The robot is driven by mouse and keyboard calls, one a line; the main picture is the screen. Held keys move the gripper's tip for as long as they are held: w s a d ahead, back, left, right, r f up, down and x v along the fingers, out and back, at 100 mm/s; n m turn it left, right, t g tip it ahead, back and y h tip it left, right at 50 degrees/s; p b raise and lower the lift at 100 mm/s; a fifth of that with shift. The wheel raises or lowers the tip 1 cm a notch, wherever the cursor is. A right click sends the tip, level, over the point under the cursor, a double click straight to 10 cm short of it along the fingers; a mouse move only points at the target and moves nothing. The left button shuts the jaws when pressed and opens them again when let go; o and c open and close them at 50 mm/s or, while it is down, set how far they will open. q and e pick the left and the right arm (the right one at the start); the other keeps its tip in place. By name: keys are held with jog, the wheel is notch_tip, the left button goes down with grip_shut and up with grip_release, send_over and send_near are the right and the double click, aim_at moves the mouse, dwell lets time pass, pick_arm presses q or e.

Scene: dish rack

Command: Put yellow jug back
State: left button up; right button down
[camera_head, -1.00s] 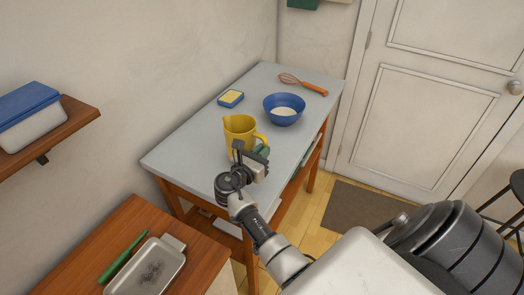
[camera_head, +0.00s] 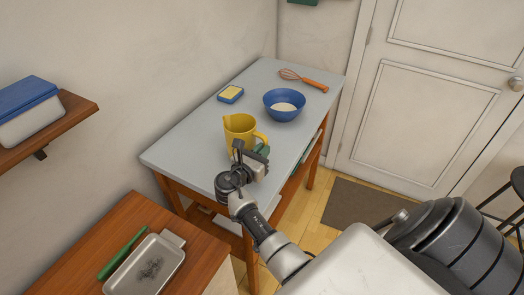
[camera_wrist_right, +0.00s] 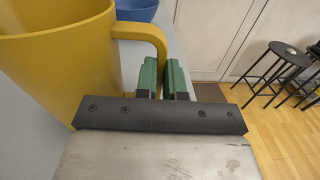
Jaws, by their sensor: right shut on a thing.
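The yellow jug (camera_head: 238,129) stands upright on the grey-topped table (camera_head: 190,150), near its front edge in the head view. My right gripper (camera_head: 262,151) is at the jug's handle side. In the right wrist view the jug (camera_wrist_right: 55,60) fills the left, and its handle (camera_wrist_right: 150,36) curves down to the green finger pads of the gripper (camera_wrist_right: 164,78). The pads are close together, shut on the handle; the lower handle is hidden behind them. My left gripper is not in view.
A blue bowl with pale contents (camera_head: 284,105), a blue-and-yellow sponge-like block (camera_head: 231,94) and an orange-handled whisk (camera_head: 304,80) lie behind the jug. A wooden counter (camera_head: 90,250) holds a metal tray (camera_head: 150,270). A wall shelf (camera_head: 75,115) is at left.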

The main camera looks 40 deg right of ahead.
jog(key=shift+f, duration=0.3)
jog(key=c, duration=1.1)
grip_release()
jog(key=shift+c, duration=0.2)
jog(key=c, duration=0.4)
jog(key=shift+a, duration=0.2)
jog(key=shift+s+a, duration=0.25)
jog(key=shift+a, duration=0.4)
jog(key=shift+a, duration=0.1)
